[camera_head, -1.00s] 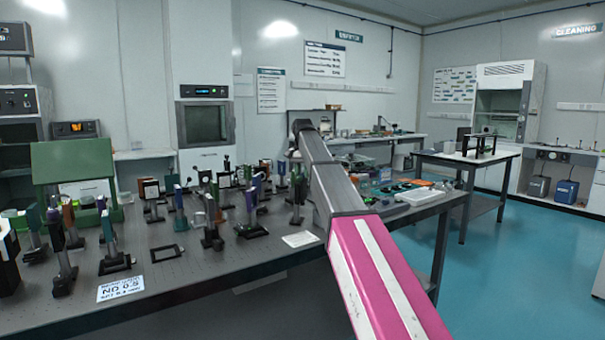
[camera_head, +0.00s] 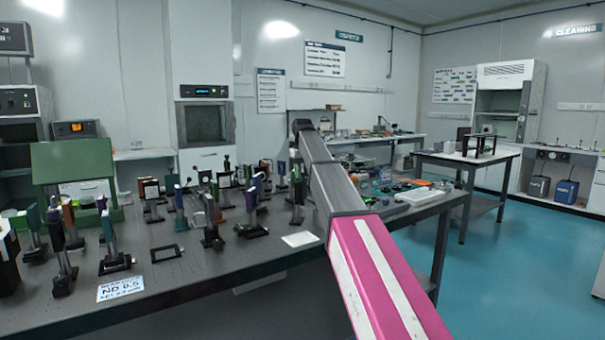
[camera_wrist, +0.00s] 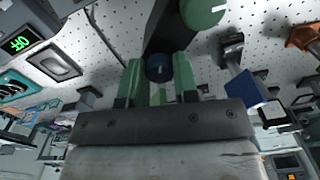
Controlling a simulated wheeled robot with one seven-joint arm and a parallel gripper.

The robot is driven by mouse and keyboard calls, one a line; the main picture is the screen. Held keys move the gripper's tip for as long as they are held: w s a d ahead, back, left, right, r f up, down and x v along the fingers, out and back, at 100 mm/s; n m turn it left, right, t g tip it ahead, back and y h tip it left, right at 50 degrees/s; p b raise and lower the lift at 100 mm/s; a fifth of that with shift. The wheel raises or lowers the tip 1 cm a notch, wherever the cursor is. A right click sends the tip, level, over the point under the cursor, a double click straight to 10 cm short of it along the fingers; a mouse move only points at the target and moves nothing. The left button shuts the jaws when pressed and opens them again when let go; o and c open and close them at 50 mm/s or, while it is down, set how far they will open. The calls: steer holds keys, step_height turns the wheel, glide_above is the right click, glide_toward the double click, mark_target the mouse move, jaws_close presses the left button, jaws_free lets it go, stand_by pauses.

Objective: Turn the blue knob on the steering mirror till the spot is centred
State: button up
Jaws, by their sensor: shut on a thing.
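In the wrist view, my gripper (camera_wrist: 159,64) has its two green fingers on either side of the blue knob (camera_wrist: 158,72). It is shut on the knob, which shows a small pale mark on its face. A dark mount (camera_wrist: 172,28), likely the steering mirror's, rises behind the knob; its mirror face is not visible. In the head view, my arm reaches over the far part of the optical table (camera_head: 205,278) and hides the gripper and knob. I cannot make out the spot in either view.
In the wrist view, a round green part (camera_wrist: 203,11) is close to the fingertips, and a blue block (camera_wrist: 246,88) stands to the right.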

steer(key=shift+n, duration=0.3)
steer(key=o, duration=0.9)
steer(key=shift+o, duration=0.2)
